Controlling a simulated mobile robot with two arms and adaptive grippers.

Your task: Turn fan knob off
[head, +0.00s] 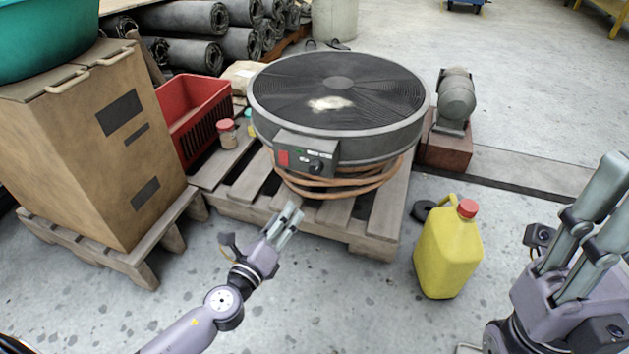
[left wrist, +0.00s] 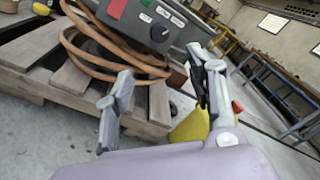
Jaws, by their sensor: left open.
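The fan (head: 375,110) is a large round dark grille lying flat on coiled brown hose on a wooden pallet in the head view. Its control box (head: 305,152) faces me, with a red switch and a black fan knob (head: 316,167). In the left wrist view the knob (left wrist: 160,33) shows on the box beyond my fingers. My left gripper (head: 290,216) is open and empty, in front of and below the box, apart from the knob. It also shows in the left wrist view (left wrist: 160,100). My right gripper (head: 610,215) is at the right edge; its fingertips are partly cut off.
A yellow jug (head: 447,250) with a red cap stands on the floor right of the pallet (head: 345,235). A red crate (head: 190,115), a small jar (head: 228,135) and a large cardboard box (head: 105,150) are to the left. A grey motor (head: 456,97) stands behind right.

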